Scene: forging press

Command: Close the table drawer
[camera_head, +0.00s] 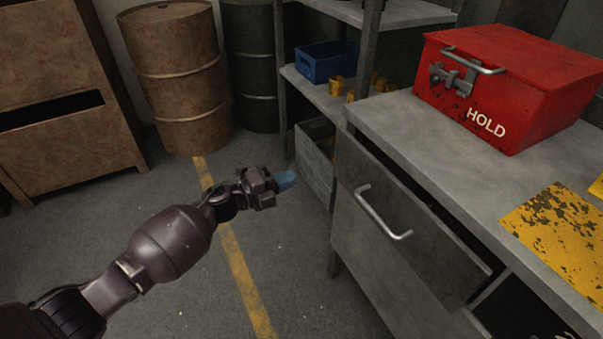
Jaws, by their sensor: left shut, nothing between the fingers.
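The table drawer (392,237) is the grey metal front with a bar handle (383,213) under the worktop (424,143). It stands pulled out a little, with a dark gap between its top edge and the worktop. My left gripper (286,180) is shut and empty, with bluish fingertips. In the picture it is left of the drawer front and apart from the handle, over the floor. My right gripper is not in view.
A red HOLD box (500,88) sits on the worktop. A grey bin (315,163) stands low beside the table. A shelf (322,97) holds a blue crate (326,61) and yellow parts. Floor left of the drawer is clear.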

